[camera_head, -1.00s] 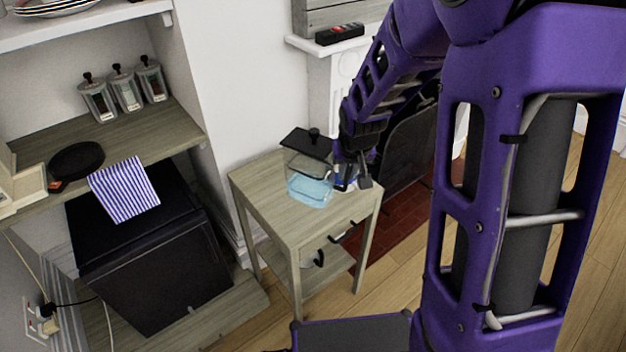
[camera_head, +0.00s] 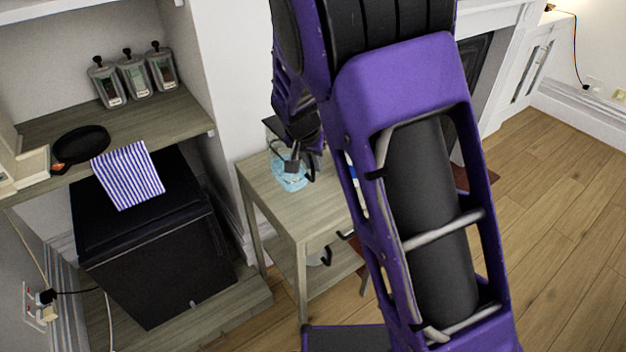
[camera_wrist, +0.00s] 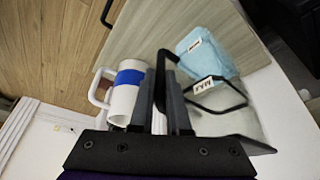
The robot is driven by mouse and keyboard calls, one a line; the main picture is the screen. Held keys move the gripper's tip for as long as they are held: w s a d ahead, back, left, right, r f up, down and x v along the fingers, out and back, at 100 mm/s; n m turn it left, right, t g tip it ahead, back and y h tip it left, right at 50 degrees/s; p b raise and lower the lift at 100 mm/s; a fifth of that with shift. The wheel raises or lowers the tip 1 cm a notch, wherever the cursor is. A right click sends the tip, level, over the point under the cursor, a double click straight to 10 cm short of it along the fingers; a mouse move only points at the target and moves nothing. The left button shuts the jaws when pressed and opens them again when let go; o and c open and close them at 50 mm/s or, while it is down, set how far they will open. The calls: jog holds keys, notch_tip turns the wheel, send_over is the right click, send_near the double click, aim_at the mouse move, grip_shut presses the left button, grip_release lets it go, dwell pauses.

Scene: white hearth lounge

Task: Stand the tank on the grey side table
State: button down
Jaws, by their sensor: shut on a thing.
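The clear tank with blue liquid (camera_head: 291,180) is at the back left of the grey side table (camera_head: 290,217), upright. My arm and gripper hide part of it. In the wrist view the tank (camera_wrist: 245,122) lies right of the fingers, with its clear wall, dark rim and blue liquid showing. My gripper (camera_wrist: 172,95) is shut on its black handle (camera_wrist: 163,62). In the head view my gripper (camera_head: 300,168) is at the tank's right side. I cannot tell whether the tank's base touches the tabletop.
A white mug with a blue band (camera_wrist: 125,95) stands on the other side of the fingers, close by. A black mini fridge (camera_head: 160,250) with a striped cloth (camera_head: 128,175) stands left of the table. The white wall is close behind the table.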

aim_at(312, 177)
jog(key=shift+f+b, duration=0.35)
jog(key=shift+f, duration=2.3)
jog(key=shift+f, duration=0.2)
jog(key=c, duration=0.9)
grip_release()
jog(key=shift+r, duration=0.1)
jog(key=shift+r, duration=0.2)
jog(key=p+v, duration=0.1)
jog(key=v, duration=1)
jog(key=shift+s+r+p, duration=0.2)
jog(key=shift+r+p, duration=0.1)
jog(key=shift+r, duration=0.05)
